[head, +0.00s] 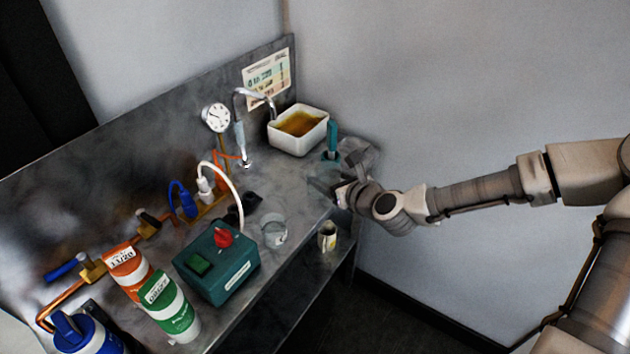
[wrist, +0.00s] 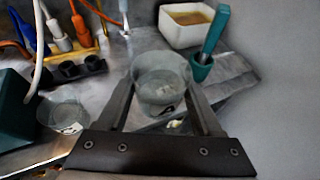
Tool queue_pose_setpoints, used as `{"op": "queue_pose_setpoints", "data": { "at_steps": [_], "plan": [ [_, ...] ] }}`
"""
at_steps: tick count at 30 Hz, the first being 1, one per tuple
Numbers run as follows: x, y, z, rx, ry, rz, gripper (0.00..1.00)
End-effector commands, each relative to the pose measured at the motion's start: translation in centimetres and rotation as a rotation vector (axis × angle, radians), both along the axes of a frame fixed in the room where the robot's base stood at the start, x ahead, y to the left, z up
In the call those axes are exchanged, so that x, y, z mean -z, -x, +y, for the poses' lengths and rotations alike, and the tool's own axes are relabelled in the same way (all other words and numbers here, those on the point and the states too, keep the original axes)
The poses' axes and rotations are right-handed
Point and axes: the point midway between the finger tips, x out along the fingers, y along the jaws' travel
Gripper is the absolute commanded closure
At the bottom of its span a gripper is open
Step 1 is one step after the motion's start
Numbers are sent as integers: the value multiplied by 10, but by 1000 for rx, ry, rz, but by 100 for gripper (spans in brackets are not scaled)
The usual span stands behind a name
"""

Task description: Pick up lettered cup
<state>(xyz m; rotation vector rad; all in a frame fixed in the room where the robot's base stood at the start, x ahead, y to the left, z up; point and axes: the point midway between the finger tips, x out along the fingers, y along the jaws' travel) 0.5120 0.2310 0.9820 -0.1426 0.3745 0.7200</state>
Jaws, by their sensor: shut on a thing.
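My gripper (wrist: 160,92) has its two fingers on either side of a clear cup (wrist: 160,77) and is shut on it. The cup looks upright, with a small dark mark low on its side that I cannot read. In the head view my gripper (head: 325,184) is at the right end of the steel counter, and the held cup is hard to make out there. A second clear cup (head: 273,231) with a pale label stands on the counter; it also shows at the left of the wrist view (wrist: 64,117).
A white basin (head: 298,131) of brown liquid and a teal holder (head: 332,148) stand behind my gripper. A teal box (head: 217,262) with a red knob is to the left. A cream cup with dark marks (head: 327,236) sits lower, by the counter's front edge.

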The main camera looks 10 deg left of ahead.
Motion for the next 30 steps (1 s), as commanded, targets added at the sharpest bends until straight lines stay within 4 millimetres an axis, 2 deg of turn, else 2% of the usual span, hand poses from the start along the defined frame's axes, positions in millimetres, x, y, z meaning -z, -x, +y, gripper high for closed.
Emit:
{"op": "queue_pose_setpoints", "data": {
  "at_steps": [12,30],
  "plan": [
    [-19,-4,-31,2,1,-1,91],
    [-25,-5,-42,0,1,-1,91]
  ]
}}
